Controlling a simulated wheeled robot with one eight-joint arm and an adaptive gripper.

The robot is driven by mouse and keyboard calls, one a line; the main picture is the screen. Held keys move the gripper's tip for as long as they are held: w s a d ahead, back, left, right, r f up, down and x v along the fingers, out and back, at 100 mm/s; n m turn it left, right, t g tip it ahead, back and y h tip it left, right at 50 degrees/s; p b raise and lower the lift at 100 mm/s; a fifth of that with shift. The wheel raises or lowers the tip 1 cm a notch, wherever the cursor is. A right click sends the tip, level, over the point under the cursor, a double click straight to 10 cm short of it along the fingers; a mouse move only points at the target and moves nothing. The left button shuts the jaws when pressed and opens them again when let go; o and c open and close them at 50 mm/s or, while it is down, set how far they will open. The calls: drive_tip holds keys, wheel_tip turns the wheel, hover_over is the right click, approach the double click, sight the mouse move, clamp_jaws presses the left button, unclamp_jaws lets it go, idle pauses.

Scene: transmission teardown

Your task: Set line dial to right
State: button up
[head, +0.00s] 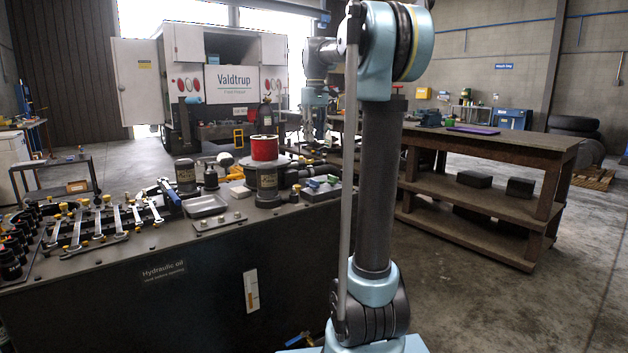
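I cannot make out a line dial for certain in the head view. My arm rises in front of the camera and bends away over the bench. My gripper (319,132) is small at the far end of the arm, pointing down near the back right of the bench. Its fingers are too small and dark to tell whether they are open or shut. I cannot tell whether it touches anything. My upright arm link hides part of the bench's right end and what lies behind it.
The dark hydraulic oil bench (165,295) holds wrenches (122,220), a metal tray (206,206), a red spool (264,148) and dark canisters (186,174). A wooden shelf table (490,148) stands at the right. An open white van (225,50) is behind.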

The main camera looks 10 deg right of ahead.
sight(314, 180)
wheel_tip(314, 180, down, 16)
drive_tip(key=shift+f, duration=0.1)
idle(0.5)
clamp_jaws()
